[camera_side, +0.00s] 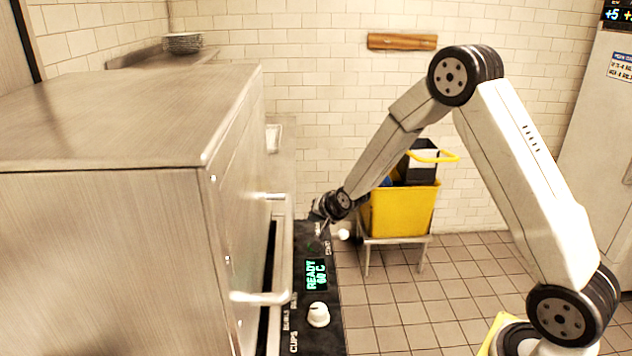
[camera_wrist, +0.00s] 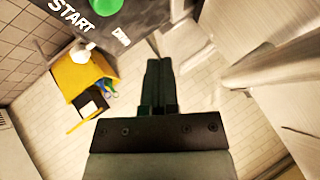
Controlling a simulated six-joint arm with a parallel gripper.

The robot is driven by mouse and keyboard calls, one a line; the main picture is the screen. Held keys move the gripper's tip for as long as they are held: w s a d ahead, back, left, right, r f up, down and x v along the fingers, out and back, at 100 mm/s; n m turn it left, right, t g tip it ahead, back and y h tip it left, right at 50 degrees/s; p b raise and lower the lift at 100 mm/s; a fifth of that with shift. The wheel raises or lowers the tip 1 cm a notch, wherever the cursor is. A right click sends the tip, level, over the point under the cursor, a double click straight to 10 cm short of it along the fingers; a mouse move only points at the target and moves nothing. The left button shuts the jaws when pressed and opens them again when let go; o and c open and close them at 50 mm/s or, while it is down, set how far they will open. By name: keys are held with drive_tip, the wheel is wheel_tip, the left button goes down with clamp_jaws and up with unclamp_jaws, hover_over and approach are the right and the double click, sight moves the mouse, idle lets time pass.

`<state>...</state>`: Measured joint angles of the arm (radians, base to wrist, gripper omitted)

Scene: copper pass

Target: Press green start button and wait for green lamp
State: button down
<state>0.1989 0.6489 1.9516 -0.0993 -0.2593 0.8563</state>
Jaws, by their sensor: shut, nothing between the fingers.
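The green start button (camera_wrist: 107,5) shows at the top edge of the wrist view, partly cut off, beside the white word START. My gripper (camera_wrist: 158,64) is shut and empty, with its fingertips apart from the button in that picture. In the side view my gripper (camera_side: 324,213) is at the far end of the black control panel (camera_side: 332,280). The button cannot be made out clearly there. I cannot make out a lit green lamp in either view.
A steel machine (camera_side: 110,120) with a bar handle (camera_side: 262,298) stands left of the panel. A white knob (camera_side: 318,314) is at the panel's near end. A yellow bucket cart (camera_side: 400,210) stands behind on the tiled floor.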

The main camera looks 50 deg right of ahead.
drive_tip(key=shift+f, duration=2.8)
drive_tip(key=shift+f, duration=0.95)
idle(1.2)
drive_tip(key=shift+r, duration=0.9)
drive_tip(key=shift+r, duration=0.1)
drive_tip(key=shift+r, duration=2.45)
